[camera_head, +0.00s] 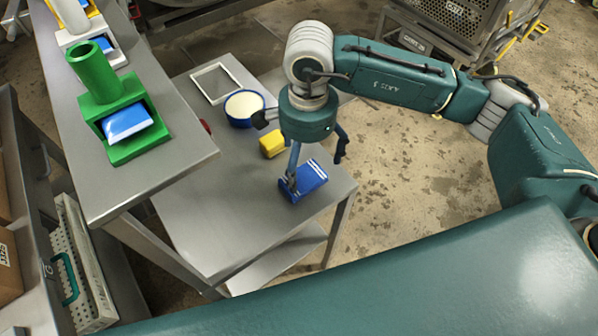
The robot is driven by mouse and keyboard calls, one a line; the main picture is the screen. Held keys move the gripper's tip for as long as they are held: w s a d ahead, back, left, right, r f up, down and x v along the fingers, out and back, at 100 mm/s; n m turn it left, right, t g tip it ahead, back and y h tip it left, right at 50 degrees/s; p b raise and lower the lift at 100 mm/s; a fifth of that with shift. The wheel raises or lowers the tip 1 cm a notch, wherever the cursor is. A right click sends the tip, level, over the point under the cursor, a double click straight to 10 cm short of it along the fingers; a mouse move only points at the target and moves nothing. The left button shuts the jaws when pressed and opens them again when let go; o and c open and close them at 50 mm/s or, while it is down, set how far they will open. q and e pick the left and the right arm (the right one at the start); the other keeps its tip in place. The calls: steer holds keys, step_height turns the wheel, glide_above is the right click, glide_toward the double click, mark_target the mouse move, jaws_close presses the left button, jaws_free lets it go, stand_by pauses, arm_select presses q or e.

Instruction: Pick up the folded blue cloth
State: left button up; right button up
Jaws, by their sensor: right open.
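The folded blue cloth (312,178) with white stripes lies on the lower grey metal table, near its right edge. My right gripper (308,152) points down just over the cloth, with its fingers spread open. One finger reaches down in front of the cloth's left part and hides some of it; I cannot tell whether it touches. Another dark finger is above and to the right of the cloth. Nothing is held. My left gripper is not in view.
A yellow block (271,145), a blue round dish with pale contents (244,107) and a white frame (213,83) lie behind the cloth. A higher bench (175,150) with a green holder (123,122) stands left. The table's front is clear.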

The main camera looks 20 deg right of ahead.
mark_target(307, 181)
steer(key=shift+s+d+f, duration=0.1)
steer(key=shift+s+f, duration=0.05)
steer(key=shift+f, duration=0.35)
steer(key=shift+s+d+f, duration=0.1)
steer(key=shift+s+f, duration=0.05)
steer(key=shift+f, duration=0.6)
steer(key=shift+a+f+p, duration=0.1)
steer(key=shift+f+p, duration=0.25)
steer(key=shift+p, duration=0.2)
step_height(307, 181, down, 4)
steer(key=shift+r+p, duration=0.15)
steer(key=shift+p, duration=0.6)
steer(key=shift+f, duration=0.35)
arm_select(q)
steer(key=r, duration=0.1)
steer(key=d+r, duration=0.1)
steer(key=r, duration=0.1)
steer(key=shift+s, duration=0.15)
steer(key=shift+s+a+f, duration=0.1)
arm_select(e)
steer(key=shift+c, duration=0.5)
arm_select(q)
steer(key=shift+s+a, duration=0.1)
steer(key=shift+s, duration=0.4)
arm_select(e)
steer(key=c, duration=1)
